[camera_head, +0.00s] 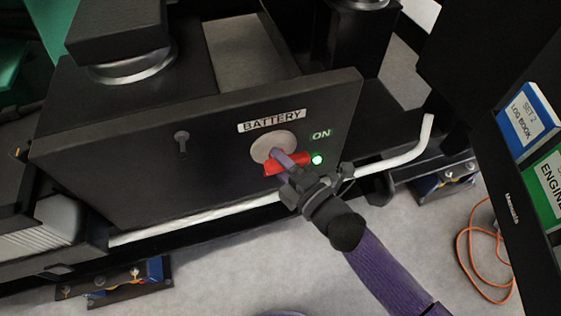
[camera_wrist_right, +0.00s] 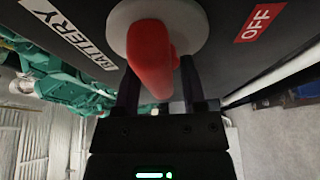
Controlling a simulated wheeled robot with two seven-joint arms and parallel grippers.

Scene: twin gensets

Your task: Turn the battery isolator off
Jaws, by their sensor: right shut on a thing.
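The battery isolator has a red handle (camera_head: 298,160) on a pale round plate (camera_head: 266,148), set in a black panel under a "BATTERY" label (camera_head: 272,121). The handle points right toward a lit green lamp (camera_head: 317,160) below the "ON" mark (camera_head: 321,134). My right gripper (camera_head: 287,163) is at the panel, shut on the handle and covering part of it. In the right wrist view the red handle (camera_wrist_right: 153,55) lies between the two fingers of the gripper (camera_wrist_right: 160,88). A red "OFF" label (camera_wrist_right: 258,23) shows there, to the right of the plate. My left gripper is out of view.
A white pipe (camera_head: 400,158) runs along below the panel. A small keyhole-shaped fitting (camera_head: 181,142) is on the panel's left part. A blue log book (camera_head: 527,118) and an orange cable (camera_head: 478,255) are at the right. Grey floor (camera_head: 225,270) is open below.

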